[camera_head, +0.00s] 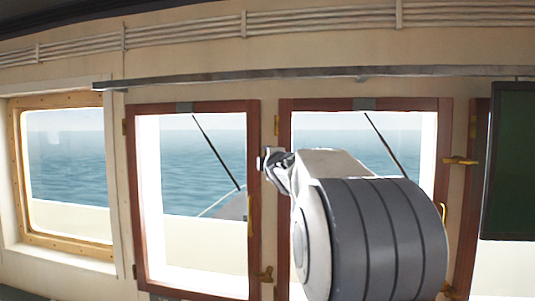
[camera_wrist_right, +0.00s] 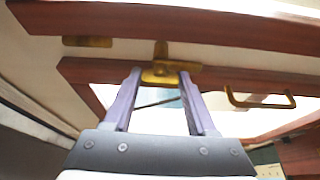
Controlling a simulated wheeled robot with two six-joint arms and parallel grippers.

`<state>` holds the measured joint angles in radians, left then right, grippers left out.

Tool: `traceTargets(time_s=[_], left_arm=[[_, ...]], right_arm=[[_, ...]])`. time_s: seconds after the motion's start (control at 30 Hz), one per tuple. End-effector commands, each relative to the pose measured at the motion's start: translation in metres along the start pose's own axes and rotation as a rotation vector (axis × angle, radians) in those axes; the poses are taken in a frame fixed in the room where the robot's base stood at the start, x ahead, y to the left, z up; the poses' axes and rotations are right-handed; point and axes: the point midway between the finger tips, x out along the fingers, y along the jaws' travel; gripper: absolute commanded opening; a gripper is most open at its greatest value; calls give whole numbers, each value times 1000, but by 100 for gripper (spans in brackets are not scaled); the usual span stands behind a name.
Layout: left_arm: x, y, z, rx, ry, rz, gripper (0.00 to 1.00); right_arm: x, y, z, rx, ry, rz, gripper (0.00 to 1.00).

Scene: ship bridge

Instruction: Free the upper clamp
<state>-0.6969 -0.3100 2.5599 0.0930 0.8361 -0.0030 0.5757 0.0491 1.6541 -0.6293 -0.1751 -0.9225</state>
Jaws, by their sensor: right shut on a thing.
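The brass upper clamp (camera_wrist_right: 162,52) sits on the wooden frame of a window in the right wrist view. My right gripper (camera_wrist_right: 160,74) is shut on the clamp's lower part, with one finger on each side. In the head view my right gripper (camera_head: 265,162) is at the post between the two wood-framed windows; it hides the clamp there. A lower brass clamp (camera_head: 266,275) shows further down on the same post. My left gripper is not in view.
A brass handle (camera_wrist_right: 258,99) is on the frame beside the gripper. The left wood-framed window (camera_head: 190,107) and the right one (camera_head: 330,104) look closed. Another brass clamp (camera_head: 460,160) is further right, by a dark screen (camera_head: 512,160). My right arm covers much of the right window.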

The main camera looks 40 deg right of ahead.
Motion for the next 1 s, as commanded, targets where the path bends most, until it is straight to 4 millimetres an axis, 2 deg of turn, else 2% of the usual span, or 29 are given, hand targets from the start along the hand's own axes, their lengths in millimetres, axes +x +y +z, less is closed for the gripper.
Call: traceTargets(time_s=[0.6,0.63,0.7,1.0], left_arm=[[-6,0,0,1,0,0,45],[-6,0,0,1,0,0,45],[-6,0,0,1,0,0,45],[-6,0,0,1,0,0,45]], right_arm=[[0,0,-1,-43,3,-16,2],[0,-1,-1,-43,3,-16,61],[0,0,-1,-42,3,-16,88],[0,0,0,-40,1,-15,88]])
